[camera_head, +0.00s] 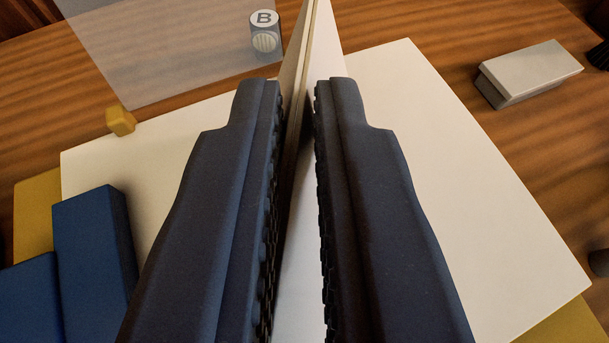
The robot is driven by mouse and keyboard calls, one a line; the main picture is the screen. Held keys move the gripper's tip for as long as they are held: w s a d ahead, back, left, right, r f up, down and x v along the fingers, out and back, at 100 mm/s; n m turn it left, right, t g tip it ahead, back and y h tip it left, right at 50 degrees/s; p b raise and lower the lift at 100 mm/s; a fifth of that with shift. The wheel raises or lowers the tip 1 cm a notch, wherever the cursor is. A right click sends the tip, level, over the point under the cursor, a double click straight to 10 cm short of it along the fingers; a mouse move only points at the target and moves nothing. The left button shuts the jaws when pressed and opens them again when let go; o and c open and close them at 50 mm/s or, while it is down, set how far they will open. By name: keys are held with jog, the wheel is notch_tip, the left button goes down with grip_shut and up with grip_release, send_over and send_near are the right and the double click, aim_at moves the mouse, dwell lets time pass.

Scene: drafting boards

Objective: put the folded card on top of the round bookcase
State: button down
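The folded card (324,45) is a pale, upright, folded piece that rises between and beyond my fingertips at the top centre. My gripper (299,85) has its two dark ridged fingers on either side of the card, with a narrow gap between them. The left finger lies close along the card's left side. The right finger hides part of the card's right panel. I cannot tell whether both fingers press on it. The round bookcase is not recognisable in this view.
A large white sheet (480,210) lies under the fingers on a wooden surface (430,20). Around it are a grey block (530,72), a cylinder marked B (265,32) by a translucent sheet (160,50), a small yellow piece (120,121) and blue blocks (95,245).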

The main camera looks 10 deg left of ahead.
dwell(0.5)
jog(key=shift+r+p, duration=0.3)
jog(key=shift+r, duration=1.4)
jog(key=s+d, duration=0.2)
jog(key=s, duration=0.5)
jog(key=s+d+r, duration=0.1)
jog(key=s+d, duration=0.2)
jog(key=s, duration=0.5)
jog(key=shift+r, duration=0.25)
